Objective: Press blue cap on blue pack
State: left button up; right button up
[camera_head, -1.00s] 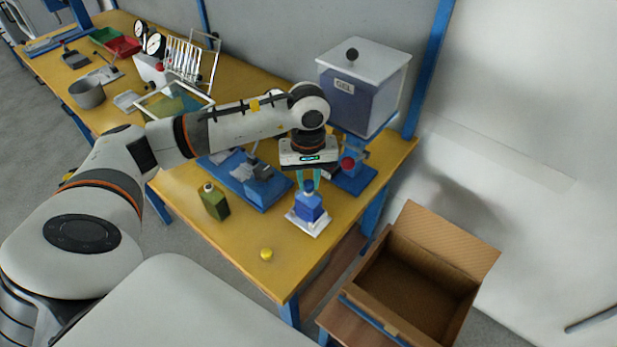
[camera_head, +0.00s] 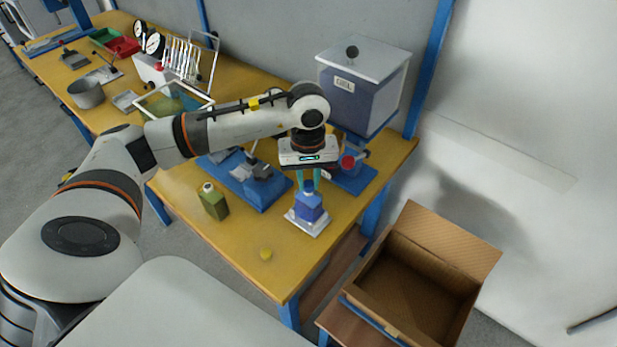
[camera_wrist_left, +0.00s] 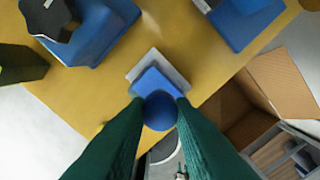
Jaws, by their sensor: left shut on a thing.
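The blue pack (camera_head: 309,208) stands upright on a pale square base (camera_head: 308,226) near the right end of the yellow table. My left gripper (camera_head: 307,184) points straight down over it and is shut on the blue cap (camera_head: 308,186). The cap is at the top of the pack; I cannot tell whether it is fully seated. In the left wrist view the blue cap (camera_wrist_left: 160,110) sits between the green fingers, with the blue pack (camera_wrist_left: 157,81) and base behind it. My right gripper is not in view.
A green pack (camera_head: 214,202) and a yellow cap (camera_head: 266,254) are on the table to the left. A blue fixture (camera_head: 246,183) and a grey-blue GEL tank (camera_head: 362,90) stand behind. An open cardboard box (camera_head: 418,272) is at the lower right.

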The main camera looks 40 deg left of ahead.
pick_arm(q)
jog(key=shift+b, duration=0.4)
dwell(0.5)
jog(key=o, duration=1.5)
jog(key=shift+r+p, duration=1.7)
jog(key=shift+r, duration=1.8)
grip_shut()
